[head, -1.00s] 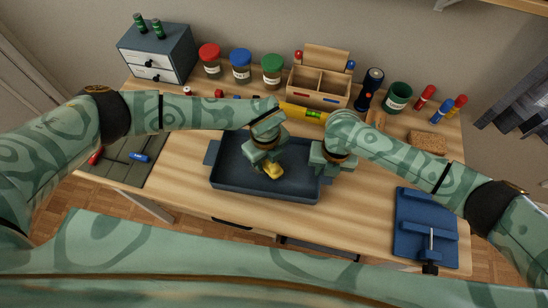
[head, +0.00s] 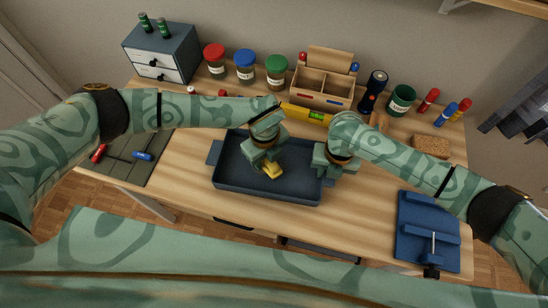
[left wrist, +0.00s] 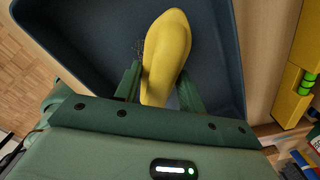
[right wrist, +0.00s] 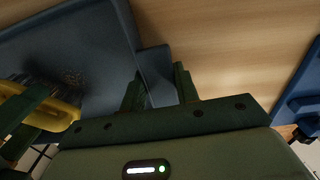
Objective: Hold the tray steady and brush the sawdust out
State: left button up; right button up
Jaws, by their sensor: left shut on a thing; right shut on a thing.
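The dark blue-grey tray (head: 235,187) lies on the desk in front of me. My left gripper (head: 267,163) is over the inside of the tray, shut on a yellow brush (head: 272,172). In the left wrist view the yellow brush (left wrist: 167,55) sits between the fingers, and its bristles are mostly hidden. My right gripper (right wrist: 160,90) is shut on the tab handle at the tray's right end (right wrist: 156,65).
A yellow spirit level (head: 305,113) lies behind the tray. Jars, a wooden organiser (head: 322,90), a flashlight (head: 373,90) and a green cup (head: 402,99) stand along the back. A blue clamp-like fixture (head: 428,230) is at the front right. A grey-green mat (head: 125,165) is at the left.

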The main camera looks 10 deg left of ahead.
pick_arm(q)
jog(key=shift+d+r, duration=0.15)
jog(key=shift+r, duration=3.65)
